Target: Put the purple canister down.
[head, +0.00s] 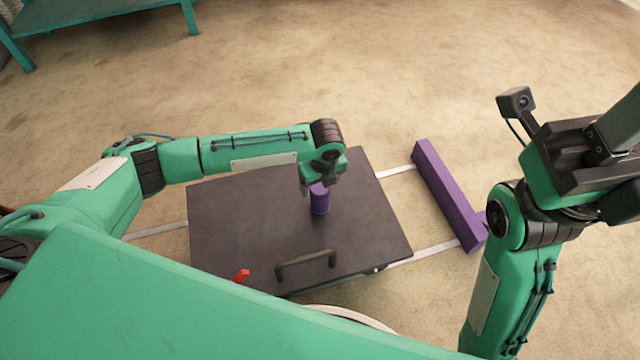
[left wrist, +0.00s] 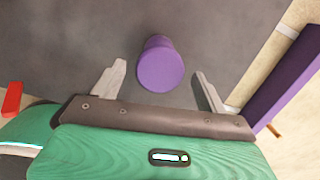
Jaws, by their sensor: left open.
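The purple canister (head: 320,200) stands upright on a dark grey flat top (head: 245,225) in the head view. My left gripper (head: 318,184) is right above and behind it, pointing down. In the left wrist view the canister (left wrist: 160,66) shows between and beyond the two fingers of the left gripper (left wrist: 157,82), which are spread wide with a gap on each side of it. The left gripper is open and holds nothing. My right arm is at the right of the head view; its fingertips cannot be made out.
A long purple bar (head: 448,195) lies to the right of the dark top, across pale strips (head: 430,252). A black handle (head: 306,262) and a small red piece (head: 241,276) are at the near edge. A green table (head: 100,12) stands far left.

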